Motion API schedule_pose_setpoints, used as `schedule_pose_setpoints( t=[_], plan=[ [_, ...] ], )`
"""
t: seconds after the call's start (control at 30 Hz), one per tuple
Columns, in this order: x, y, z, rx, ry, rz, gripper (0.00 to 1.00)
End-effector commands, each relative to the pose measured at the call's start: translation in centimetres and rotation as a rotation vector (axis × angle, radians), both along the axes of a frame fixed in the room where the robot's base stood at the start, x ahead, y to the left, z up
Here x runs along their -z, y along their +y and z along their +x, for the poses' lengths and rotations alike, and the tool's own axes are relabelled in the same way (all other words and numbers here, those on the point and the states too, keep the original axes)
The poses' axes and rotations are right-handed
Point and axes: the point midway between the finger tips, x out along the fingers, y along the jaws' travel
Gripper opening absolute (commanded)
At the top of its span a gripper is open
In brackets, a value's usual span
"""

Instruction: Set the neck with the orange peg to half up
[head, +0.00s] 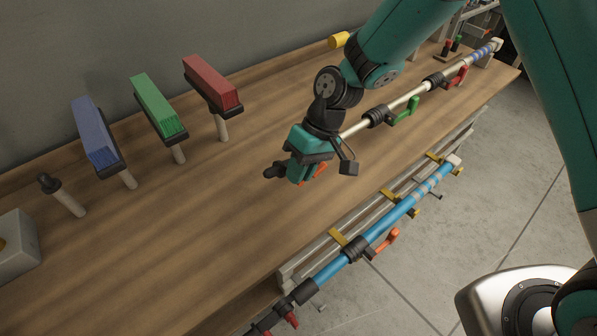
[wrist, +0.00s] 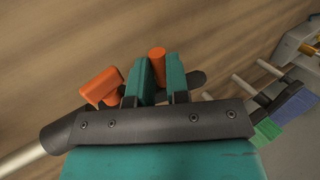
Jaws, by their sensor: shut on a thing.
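A pale metal pole (head: 360,126) runs from the back right to my gripper (head: 306,180). The orange peg (wrist: 157,54) stands between my two teal fingers in the wrist view, and my gripper (wrist: 157,78) is shut on it. A black end (head: 275,170) of the neck sticks out left of the gripper in the head view, and shows right of the fingers in the wrist view (wrist: 197,79). An orange lever (wrist: 100,87) sits left of the fingers, near a black collar (wrist: 62,132). My gripper hides most of the neck, so its exact tilt cannot be told.
Green (head: 405,110) and red (head: 455,78) levers stand along the pale pole. A blue pole (head: 400,212) with an orange lever (head: 386,240) runs along the bench's front edge. Blue (head: 92,130), green (head: 158,106) and red (head: 211,83) blocks stand at the left. The wooden top (head: 190,220) between is clear.

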Motion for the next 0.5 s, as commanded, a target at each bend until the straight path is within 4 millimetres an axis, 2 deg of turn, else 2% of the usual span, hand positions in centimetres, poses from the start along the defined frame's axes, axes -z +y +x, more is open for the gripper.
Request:
schedule_pose_setpoints(
  t=[0.5],
  plan=[
    [-1.6, -1.5, 0.9, 0.002, 0.230, 0.338, 0.00]
  ],
)
